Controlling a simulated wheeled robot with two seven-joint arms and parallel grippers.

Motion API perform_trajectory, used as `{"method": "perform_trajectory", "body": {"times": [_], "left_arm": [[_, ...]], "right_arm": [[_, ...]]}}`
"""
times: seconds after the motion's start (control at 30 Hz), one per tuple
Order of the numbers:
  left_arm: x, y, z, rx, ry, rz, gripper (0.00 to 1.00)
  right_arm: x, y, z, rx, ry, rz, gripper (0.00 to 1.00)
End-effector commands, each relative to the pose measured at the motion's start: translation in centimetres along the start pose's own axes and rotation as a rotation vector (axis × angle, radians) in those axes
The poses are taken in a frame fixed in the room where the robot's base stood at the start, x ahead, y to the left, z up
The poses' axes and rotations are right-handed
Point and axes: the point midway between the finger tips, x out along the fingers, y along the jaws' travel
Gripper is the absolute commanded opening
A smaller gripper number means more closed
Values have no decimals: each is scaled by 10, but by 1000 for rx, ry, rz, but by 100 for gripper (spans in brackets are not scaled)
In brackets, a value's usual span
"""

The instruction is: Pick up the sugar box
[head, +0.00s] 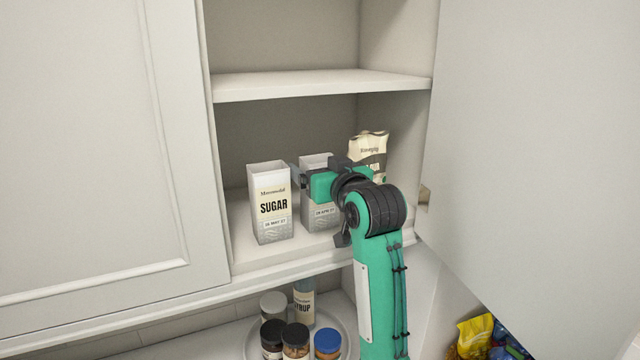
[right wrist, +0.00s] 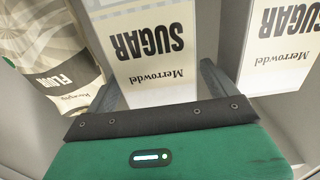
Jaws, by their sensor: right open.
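Two white-and-grey sugar boxes stand upright on the lower cupboard shelf. The left sugar box (head: 270,205) is fully visible in the head view, its SUGAR label facing out. The other sugar box (head: 319,217) stands to its right, partly hidden by my right gripper (head: 316,175). In the right wrist view, upside down, this second sugar box (right wrist: 153,50) lies between the two open fingers (right wrist: 158,86), and the left sugar box (right wrist: 281,48) shows at the right edge. I cannot tell whether the fingers touch the box. My left gripper is not in view.
A flour bag (head: 369,153) stands right of the boxes; it also shows in the right wrist view (right wrist: 50,60). A shelf (head: 315,84) is above, and an open door (head: 530,150) stands at the right. Several jars (head: 296,340) and a syrup bottle (head: 304,305) are below.

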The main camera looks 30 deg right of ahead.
Motion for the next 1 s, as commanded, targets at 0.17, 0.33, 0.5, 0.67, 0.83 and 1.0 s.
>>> {"method": "perform_trajectory", "body": {"times": [0.17,0.33,0.5,0.67,0.83,1.0], "left_arm": [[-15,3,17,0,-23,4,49],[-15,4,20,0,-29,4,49],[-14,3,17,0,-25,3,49],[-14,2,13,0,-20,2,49],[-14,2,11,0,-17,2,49],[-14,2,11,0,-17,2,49]], "right_arm": [[19,0,-2,0,-2,-1,89],[23,0,0,-1,0,-1,89],[22,0,0,-1,0,-1,81],[22,0,0,-1,0,-1,50],[22,0,0,-1,0,-1,16],[22,0,-1,-1,2,-1,13]]}}
